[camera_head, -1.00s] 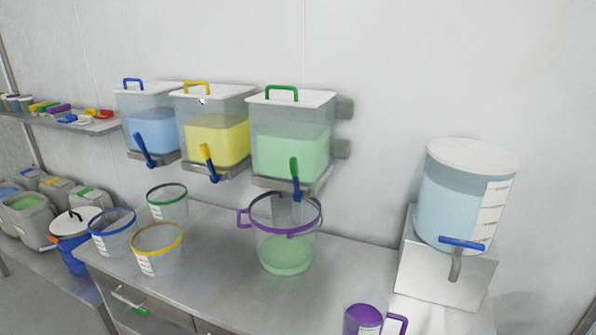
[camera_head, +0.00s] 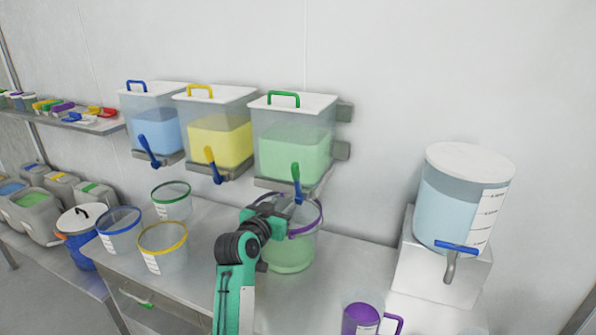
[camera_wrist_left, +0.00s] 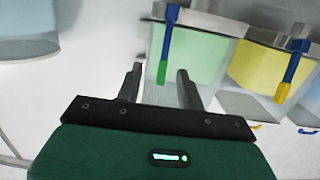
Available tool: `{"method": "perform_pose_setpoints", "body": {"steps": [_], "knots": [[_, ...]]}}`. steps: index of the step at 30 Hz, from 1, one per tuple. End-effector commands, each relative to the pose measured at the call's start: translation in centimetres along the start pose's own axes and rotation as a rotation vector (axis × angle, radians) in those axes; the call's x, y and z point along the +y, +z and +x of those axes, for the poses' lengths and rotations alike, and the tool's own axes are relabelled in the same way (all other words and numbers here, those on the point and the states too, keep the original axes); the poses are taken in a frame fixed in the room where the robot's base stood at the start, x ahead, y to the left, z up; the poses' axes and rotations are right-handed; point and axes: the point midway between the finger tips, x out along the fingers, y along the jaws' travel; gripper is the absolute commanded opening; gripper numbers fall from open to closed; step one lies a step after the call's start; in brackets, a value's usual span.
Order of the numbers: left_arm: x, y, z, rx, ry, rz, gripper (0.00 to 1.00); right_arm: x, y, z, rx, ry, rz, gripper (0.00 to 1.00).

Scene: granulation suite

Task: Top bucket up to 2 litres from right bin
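The right bin (camera_head: 292,150), with a green handle and pale green contents, hangs on the wall. Its blue-and-green lever (camera_head: 296,182) points down over the bucket. The clear bucket (camera_head: 293,256) with a purple rim stands upright on the bench below, with green contents at its bottom; my left arm hides part of it. My left gripper (camera_head: 272,206) is in front of the bucket's rim, just below the lever. In the left wrist view its two fingers (camera_wrist_left: 158,88) are apart and empty, with the lever's green tip (camera_wrist_left: 162,72) between them in the picture. My right gripper is out of view.
Yellow (camera_head: 221,140) and blue (camera_head: 157,130) bins hang to the left. Three smaller rimmed buckets, one yellow-rimmed (camera_head: 163,262), stand left on the bench. A purple jug (camera_head: 361,318) stands front right. A tapped tank (camera_head: 460,205) on a stand is at the right.

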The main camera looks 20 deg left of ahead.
Motion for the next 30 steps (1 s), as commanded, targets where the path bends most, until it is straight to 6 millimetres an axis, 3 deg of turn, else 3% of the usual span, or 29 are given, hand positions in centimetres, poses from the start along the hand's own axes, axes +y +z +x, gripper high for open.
{"method": "perform_pose_setpoints", "body": {"steps": [1, 3, 6, 11, 30], "knots": [[-0.4, -2.4, 0.0, 0.043, -0.008, -0.003, 0.38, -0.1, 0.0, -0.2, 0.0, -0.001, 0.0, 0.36], [-0.8, -4.2, 0.0, 0.081, -0.014, -0.005, 0.38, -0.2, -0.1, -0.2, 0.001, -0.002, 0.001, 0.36], [-1.0, -5.4, 0.0, 0.106, -0.018, -0.007, 0.38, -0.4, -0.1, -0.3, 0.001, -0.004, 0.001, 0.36], [-1.1, -5.9, 1.1, 0.109, -0.018, -0.007, 0.38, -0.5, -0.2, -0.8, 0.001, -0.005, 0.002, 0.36], [-1.2, -6.9, 11.2, 0.107, -0.018, -0.008, 0.38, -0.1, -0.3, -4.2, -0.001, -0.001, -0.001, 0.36]]}}
